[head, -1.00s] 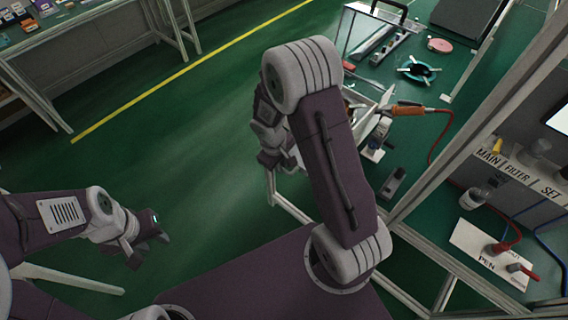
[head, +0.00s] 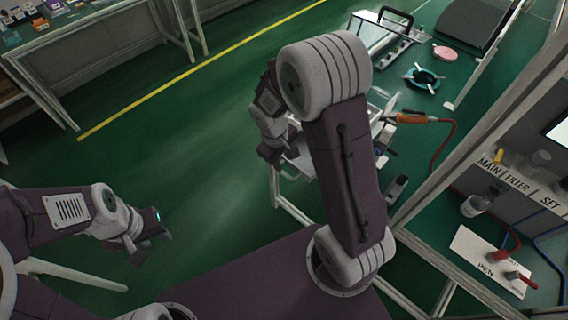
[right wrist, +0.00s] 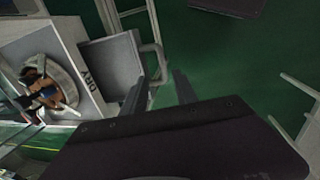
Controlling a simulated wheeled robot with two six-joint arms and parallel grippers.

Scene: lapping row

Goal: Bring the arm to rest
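My right arm (head: 340,165) rises bent in the middle of the head view. Its gripper (head: 272,152) hangs left of the bench edge, partly hidden by the arm. In the right wrist view the two fingers of the right gripper (right wrist: 160,92) stand apart with nothing between them. My left gripper (head: 150,246) is at the lower left, over the green floor. Its fingers look spread and hold nothing that I can see.
The green bench at right holds a teal ring (head: 423,80), a pink disc (head: 445,53) and an orange-handled tool (head: 411,118). A grey box (right wrist: 112,67) marked "DRY" lies near the right fingers. A slanting frame post (head: 500,95) crosses the right side.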

